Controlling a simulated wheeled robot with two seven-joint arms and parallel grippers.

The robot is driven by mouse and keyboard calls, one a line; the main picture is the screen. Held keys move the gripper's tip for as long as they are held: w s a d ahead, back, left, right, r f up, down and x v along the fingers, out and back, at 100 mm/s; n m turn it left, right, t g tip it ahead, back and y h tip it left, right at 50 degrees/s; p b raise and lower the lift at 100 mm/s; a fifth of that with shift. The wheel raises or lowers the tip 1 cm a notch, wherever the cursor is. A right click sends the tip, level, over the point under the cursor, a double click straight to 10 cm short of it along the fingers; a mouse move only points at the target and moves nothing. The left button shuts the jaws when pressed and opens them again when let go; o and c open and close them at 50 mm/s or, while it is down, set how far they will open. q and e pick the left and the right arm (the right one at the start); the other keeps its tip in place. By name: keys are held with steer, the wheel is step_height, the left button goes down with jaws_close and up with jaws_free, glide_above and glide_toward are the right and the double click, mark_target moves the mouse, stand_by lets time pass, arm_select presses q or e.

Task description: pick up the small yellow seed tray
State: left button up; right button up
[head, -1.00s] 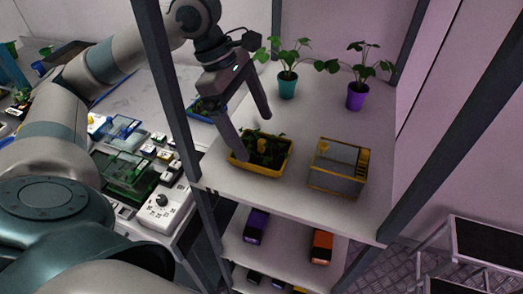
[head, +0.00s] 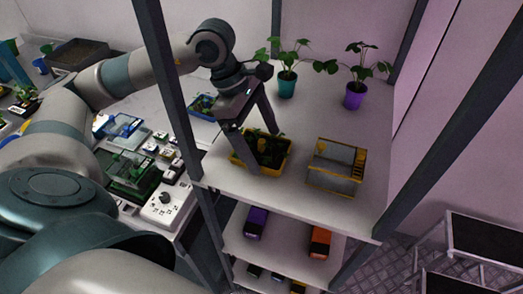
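The small yellow seed tray (head: 287,165) sits on the upper shelf of the rack, with dark soil and green seedlings in it. My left gripper (head: 264,151) is open above and over the tray. One finger comes down by the tray's near side and the other by its far side. The fingers hide part of the tray and its plants. I cannot tell whether either finger touches the rim. My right gripper is not in view.
A clear box with a yellow frame (head: 337,168) stands just right of the tray. Potted plants in a teal pot (head: 287,85) and a purple pot (head: 354,96) stand behind. A dark rack post (head: 172,85) rises left of my gripper.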

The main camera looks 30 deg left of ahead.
mark_target(258, 144)
arm_select(q)
steer(key=c, duration=0.8)
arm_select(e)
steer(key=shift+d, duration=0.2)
arm_select(q)
steer(key=shift+r, duration=0.15)
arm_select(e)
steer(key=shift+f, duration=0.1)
